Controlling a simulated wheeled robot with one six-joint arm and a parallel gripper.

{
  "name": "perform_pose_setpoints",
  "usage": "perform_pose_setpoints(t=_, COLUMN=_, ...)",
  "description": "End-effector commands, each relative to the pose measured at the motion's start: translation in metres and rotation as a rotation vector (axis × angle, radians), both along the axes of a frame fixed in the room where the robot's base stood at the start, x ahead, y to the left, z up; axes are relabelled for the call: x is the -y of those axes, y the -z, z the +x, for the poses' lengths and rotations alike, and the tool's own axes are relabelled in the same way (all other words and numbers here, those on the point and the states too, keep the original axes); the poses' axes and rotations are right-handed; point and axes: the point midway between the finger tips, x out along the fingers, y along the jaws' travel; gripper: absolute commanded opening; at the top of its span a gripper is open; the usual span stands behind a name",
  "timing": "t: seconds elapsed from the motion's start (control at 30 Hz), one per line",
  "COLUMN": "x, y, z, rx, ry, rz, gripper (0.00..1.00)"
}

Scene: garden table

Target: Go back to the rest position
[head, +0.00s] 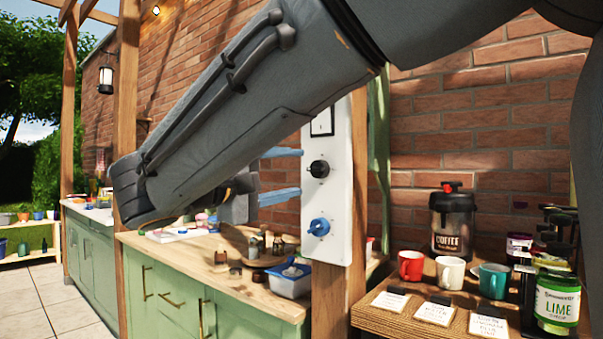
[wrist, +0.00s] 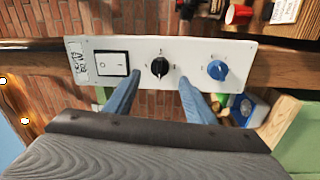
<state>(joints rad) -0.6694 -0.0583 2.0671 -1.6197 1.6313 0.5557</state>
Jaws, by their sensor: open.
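My gripper (head: 281,175) is open and empty, with its two blue fingers apart in front of a white control panel (head: 341,205) on a wooden post. The panel carries a rocker switch (head: 322,122), a black knob (head: 319,169) and a blue knob (head: 319,227). In the wrist view my gripper (wrist: 155,85) shows its fingers on either side below the black knob (wrist: 159,67). The blue knob (wrist: 217,70) lies to the right of the fingers and the rocker switch (wrist: 112,63) to the left. I cannot tell whether a finger touches the panel.
A wooden shelf (head: 458,322) at the right holds a coffee dispenser (head: 452,222), a red mug (head: 411,266), a white mug (head: 450,272), a teal mug (head: 493,280) and a lime jar (head: 557,303). A green cabinet (head: 165,290) with small bottles and a blue tub (head: 289,281) stands behind.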

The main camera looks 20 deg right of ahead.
Motion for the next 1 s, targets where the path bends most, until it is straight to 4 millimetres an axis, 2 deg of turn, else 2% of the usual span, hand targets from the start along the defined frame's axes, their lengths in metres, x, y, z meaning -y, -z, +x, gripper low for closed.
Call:
perform_pose_setpoints(t=0.2, x=-0.009, y=0.001, z=-0.007, rx=0.001, ry=0.000, rz=-0.001, gripper=0.50)
perform_pose_setpoints(t=0.57, x=-0.008, y=0.001, z=-0.007, rx=0.001, ry=0.001, rz=-0.001, gripper=0.50)
perform_pose_setpoints(t=0.67, x=-0.005, y=0.007, z=-0.007, rx=-0.018, ry=0.007, rz=0.009, gripper=0.50)
perform_pose_setpoints(t=0.77, x=0.008, y=0.032, z=-0.010, rx=-0.099, ry=0.026, rz=0.049, gripper=0.50)
perform_pose_setpoints(t=0.83, x=0.023, y=0.064, z=-0.016, rx=-0.195, ry=0.050, rz=0.106, gripper=0.50)
perform_pose_setpoints(t=0.93, x=0.045, y=0.124, z=-0.034, rx=-0.367, ry=0.088, rz=0.226, gripper=0.50)
perform_pose_setpoints(t=1.0, x=0.056, y=0.167, z=-0.053, rx=-0.485, ry=0.113, rz=0.332, gripper=0.50)
